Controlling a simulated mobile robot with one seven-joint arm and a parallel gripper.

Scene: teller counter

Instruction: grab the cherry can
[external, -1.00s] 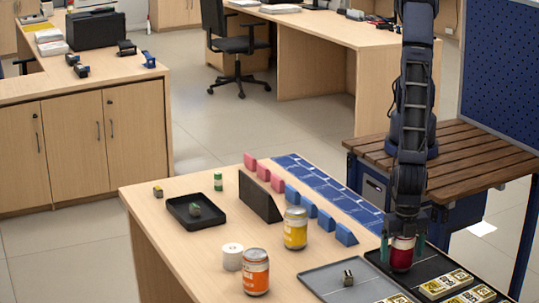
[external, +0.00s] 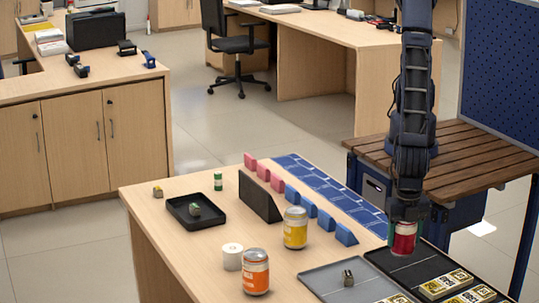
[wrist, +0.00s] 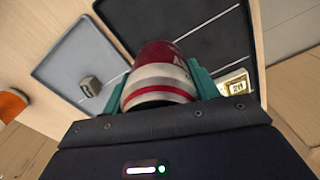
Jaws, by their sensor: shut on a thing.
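The cherry can (external: 403,239) is red with a pale band and a silvery end. My gripper (external: 404,222) is shut on it, with a teal finger on each side of the can. In the external view it is held above the black tray (external: 376,254) at the right of the table. In the wrist view the can (wrist: 160,73) fills the space between the teal fingers, and its near end shows a white and red band.
A grey tray (external: 318,278) with a small dark block (external: 348,278) lies left of the black tray. Gold blocks (external: 446,285) sit on the black tray. An orange can (external: 256,271), a yellow can (external: 295,228) and a white roll (external: 232,257) stand further left. Blue wedges (external: 326,220) line the middle.

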